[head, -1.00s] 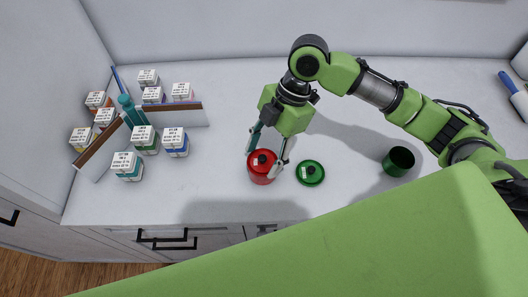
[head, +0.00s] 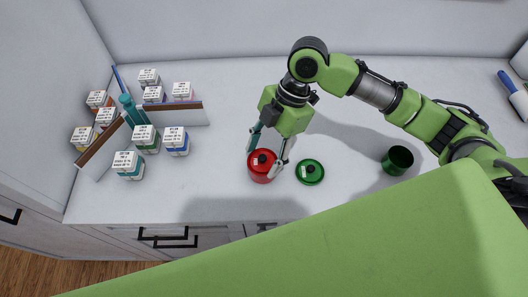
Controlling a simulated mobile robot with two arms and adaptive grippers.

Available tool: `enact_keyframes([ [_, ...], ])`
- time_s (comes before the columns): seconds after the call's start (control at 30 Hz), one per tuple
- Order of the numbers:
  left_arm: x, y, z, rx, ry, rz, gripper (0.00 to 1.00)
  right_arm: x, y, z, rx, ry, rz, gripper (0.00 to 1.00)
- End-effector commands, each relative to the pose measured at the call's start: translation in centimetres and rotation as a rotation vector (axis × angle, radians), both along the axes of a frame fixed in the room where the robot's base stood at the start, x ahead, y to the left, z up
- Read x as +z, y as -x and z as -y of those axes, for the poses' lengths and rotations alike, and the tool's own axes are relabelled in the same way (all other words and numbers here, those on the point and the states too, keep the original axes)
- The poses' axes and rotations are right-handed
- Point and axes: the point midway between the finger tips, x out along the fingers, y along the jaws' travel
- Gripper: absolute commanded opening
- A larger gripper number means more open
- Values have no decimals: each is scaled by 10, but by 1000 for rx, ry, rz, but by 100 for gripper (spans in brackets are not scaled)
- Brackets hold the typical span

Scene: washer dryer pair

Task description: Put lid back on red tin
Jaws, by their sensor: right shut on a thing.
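The red tin (head: 259,174) stands on the white counter in the head view. A red lid (head: 263,158) with a black knob sits at its top; I cannot tell whether it is fully seated. My right gripper (head: 266,156) reaches down from above, with one finger on each side of the red lid, and is shut on it. The fingers hide part of the tin's edges. My left gripper is not in view.
A green lid (head: 310,172) lies flat just right of the red tin. An open green tin (head: 397,160) stands farther right. The back middle counter is clear.

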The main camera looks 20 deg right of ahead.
Motion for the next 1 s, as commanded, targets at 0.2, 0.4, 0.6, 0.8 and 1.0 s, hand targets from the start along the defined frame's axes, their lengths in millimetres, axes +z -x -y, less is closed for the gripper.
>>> enact_keyframes([
  [0.2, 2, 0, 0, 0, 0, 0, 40, 1, 0, 0, 0, 0, 0, 42],
  [0.4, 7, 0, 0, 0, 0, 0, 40, 1, 0, 0, 0, 1, 0, 42],
  [0.6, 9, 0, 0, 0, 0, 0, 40, 0, 0, 0, 0, 0, 0, 42],
  [0.8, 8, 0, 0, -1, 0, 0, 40, -1, 0, 0, 0, 0, 0, 42],
  [1.0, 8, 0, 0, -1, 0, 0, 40, -1, 0, 0, 0, 0, 0, 71],
])
